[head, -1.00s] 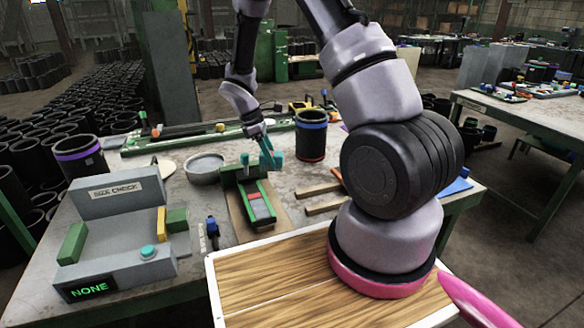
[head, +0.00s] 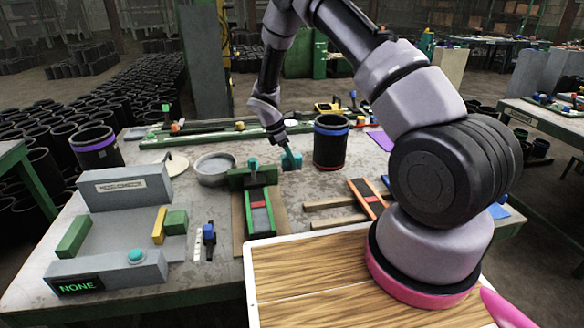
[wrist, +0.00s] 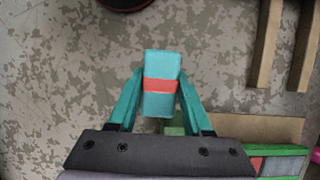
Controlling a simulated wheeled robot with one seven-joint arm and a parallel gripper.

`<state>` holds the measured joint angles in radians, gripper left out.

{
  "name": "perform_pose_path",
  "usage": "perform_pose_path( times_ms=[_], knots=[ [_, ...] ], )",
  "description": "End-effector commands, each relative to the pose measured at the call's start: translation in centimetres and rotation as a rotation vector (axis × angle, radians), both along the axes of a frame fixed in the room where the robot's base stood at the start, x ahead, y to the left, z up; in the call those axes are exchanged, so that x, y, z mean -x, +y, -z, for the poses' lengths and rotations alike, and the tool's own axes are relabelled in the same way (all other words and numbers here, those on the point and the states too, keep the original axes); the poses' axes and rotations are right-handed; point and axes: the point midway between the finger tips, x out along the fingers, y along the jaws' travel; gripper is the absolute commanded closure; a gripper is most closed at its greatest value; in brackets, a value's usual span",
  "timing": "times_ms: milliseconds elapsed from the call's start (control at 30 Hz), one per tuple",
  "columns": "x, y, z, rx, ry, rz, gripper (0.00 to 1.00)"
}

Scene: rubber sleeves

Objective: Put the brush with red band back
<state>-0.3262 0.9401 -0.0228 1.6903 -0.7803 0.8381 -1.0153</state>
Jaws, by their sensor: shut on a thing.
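The brush with the red band (wrist: 161,98) is a teal block with a red band across its middle, seen from above in the wrist view. My gripper (wrist: 161,80) has its teal fingers closed on both sides of it. In the head view my gripper (head: 290,158) is over the table, just right of the green fixture (head: 238,178) and left of the black sleeve with a blue band (head: 331,143). The brush's lower part is hidden, and I cannot tell its height above the table.
A wooden rack with orange strips (head: 368,197) lies right of the fixture. A grey round dish (head: 214,170) is left of it. The grey size-check station (head: 120,238) stands at the left front. A wood-topped tray (head: 310,275) is in front. Bare table shows under the gripper.

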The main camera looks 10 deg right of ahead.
Motion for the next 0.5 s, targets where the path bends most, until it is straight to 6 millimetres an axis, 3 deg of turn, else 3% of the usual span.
perform_pose_path(
  times_ms=[267, 500],
  knots=[
    [0.0, 0.0, 3.5, 0.001, 0.002, 0.001, 0.95],
    [0.0, 0.0, 3.6, 0.000, -0.001, 0.002, 0.95]
  ],
)
